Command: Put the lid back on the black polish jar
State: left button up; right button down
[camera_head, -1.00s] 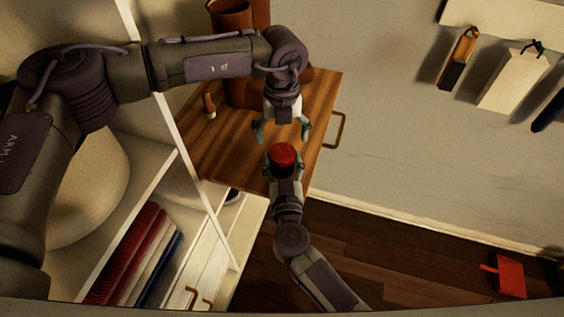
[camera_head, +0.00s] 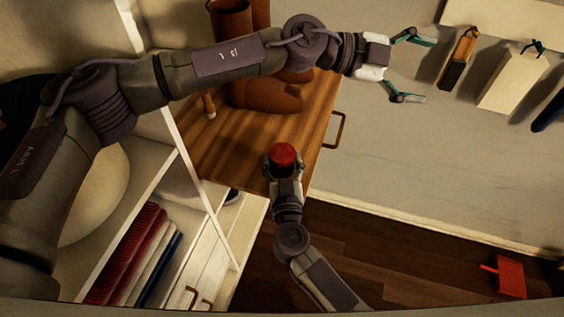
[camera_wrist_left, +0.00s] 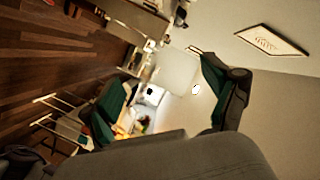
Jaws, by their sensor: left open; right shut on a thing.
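A dark jar (camera_head: 270,170) with a round red top (camera_head: 283,154) is held upright in my right gripper (camera_head: 283,168) near the front edge of the wooden table in the head view. The red top sits centred on the jar; I cannot tell how tightly it sits. The fingers hide most of the jar's side. I cannot tell whether the jar touches the table. My left gripper (camera_head: 404,67) is open and empty, to the right of the table and well away from the jar. Its spread fingers (camera_wrist_left: 165,100) show in the left wrist view with nothing between them.
Brown boots (camera_head: 265,97) and a small wooden-handled item (camera_head: 209,105) stand on the wooden table (camera_head: 240,140). A white shelf unit (camera_head: 190,180) with folded cloths (camera_head: 130,255) is at left. A red dustpan-like object (camera_head: 506,278) lies lower right.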

pick_arm(q)
jog(key=w+a+r+n+t+h, duration=0.1)
jog(key=w+r+n+t+h, duration=0.1)
jog(key=w+r+n+t, duration=0.85)
jog(key=w+a+f+n+t+y, duration=0.3)
jog(key=w+a+f+n+y, duration=0.3)
jog(key=n, duration=0.7)
jog(key=s+a+f+n+g+y, duration=0.2)
jog(key=a+f+n+g+y, duration=0.35)
jog(key=a+f+y, duration=0.5)
jog(key=s+a+f+g, duration=0.2)
jog(key=s+f, duration=0.1)
jog(key=s, duration=0.1)
jog(key=s+a+f+g+y, duration=0.1)
jog(key=s+f+g, duration=0.2)
jog(key=s, duration=0.1)
jog(key=s+a+f+g, duration=0.2)
jog(key=s+f+g, duration=0.1)
jog(key=s+f, duration=0.1)
jog(key=shift+a, duration=0.35)
